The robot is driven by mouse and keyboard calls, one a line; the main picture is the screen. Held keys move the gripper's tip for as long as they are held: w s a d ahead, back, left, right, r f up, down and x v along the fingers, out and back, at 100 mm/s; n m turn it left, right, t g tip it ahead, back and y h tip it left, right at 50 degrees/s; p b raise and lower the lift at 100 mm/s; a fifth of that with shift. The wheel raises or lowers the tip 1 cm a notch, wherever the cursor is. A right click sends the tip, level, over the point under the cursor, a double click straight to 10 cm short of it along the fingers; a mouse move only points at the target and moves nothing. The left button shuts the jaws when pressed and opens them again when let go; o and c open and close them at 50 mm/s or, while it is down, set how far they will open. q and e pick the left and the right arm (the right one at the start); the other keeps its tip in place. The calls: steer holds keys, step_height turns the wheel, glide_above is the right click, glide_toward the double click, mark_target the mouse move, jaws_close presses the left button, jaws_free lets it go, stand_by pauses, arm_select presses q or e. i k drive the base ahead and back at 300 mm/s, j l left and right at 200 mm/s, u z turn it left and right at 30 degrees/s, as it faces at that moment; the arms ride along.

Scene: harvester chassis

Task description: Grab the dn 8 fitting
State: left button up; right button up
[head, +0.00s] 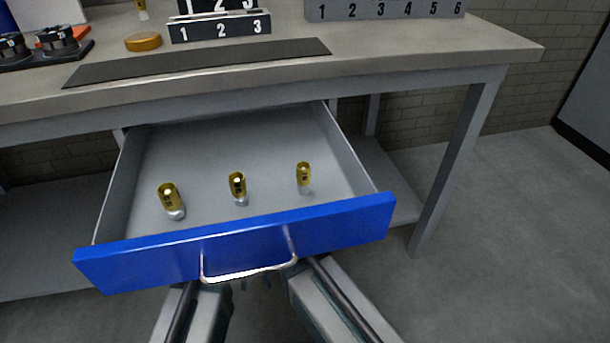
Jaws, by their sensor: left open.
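Three brass-and-silver fittings stand apart in the open drawer: a larger left one (170,200), a middle one (238,187) and a slimmer right one (304,177). Their dark markings are too small to read, so I cannot tell which is the dn 8 fitting. My left gripper (241,285) is low in the picture, by the drawer handle and outside the drawer. It is open and holds no fitting; its fingers are mostly hidden.
The drawer has a blue front (340,227) with a silver handle (250,272) and hangs under a grey workbench (420,58). On the bench are numbered racks (220,27), a black strip (200,62) and a brass cap (143,42). The drawer floor around the fittings is clear.

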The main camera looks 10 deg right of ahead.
mark_target(303, 169)
steer(key=j+z, duration=0.1)
steer(key=j, duration=0.4)
steer(key=j+z, duration=0.15)
steer(key=j, duration=0.35)
steer(key=k+j+z, duration=0.1)
steer(key=j, duration=0.4)
steer(key=j+z, duration=0.15)
steer(key=j, duration=0.35)
steer(key=k+j+z, duration=0.1)
steer(key=j, duration=0.35)
steer(key=k+j+z, duration=0.15)
steer(key=j, duration=0.3)
